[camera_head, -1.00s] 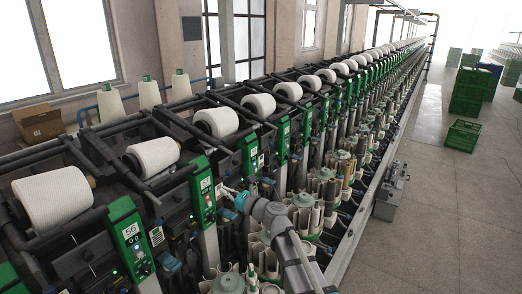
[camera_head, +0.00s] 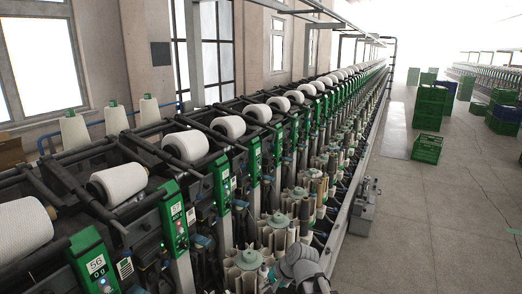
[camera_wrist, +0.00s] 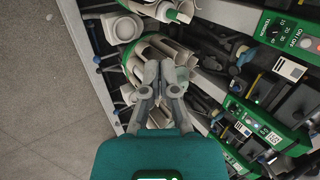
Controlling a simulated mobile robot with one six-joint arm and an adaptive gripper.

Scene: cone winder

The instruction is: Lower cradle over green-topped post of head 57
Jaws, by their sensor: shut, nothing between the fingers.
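The head 57 panel (camera_head: 174,215) is a green upright box with a white label, right of the head 56 panel (camera_head: 95,264) in the head view. A white yarn cone (camera_head: 118,183) lies across dark arms just left of it; I cannot single out the cradle. A tube magazine (camera_head: 246,262) with a green top stands on the near side; I cannot tell whether this is the post. My gripper (camera_wrist: 159,84) is shut and empty, in front of white tubes with a green rim (camera_wrist: 150,48) in the wrist view. Its fingertips are unclear in the head view.
More tube magazines (camera_head: 278,222) line the machine's near side, close to my arm. A grey metal box (camera_head: 363,205) stands on the floor beside the machine. Green crates (camera_head: 427,148) stand farther back. The floor at the right (camera_head: 430,230) is mostly clear.

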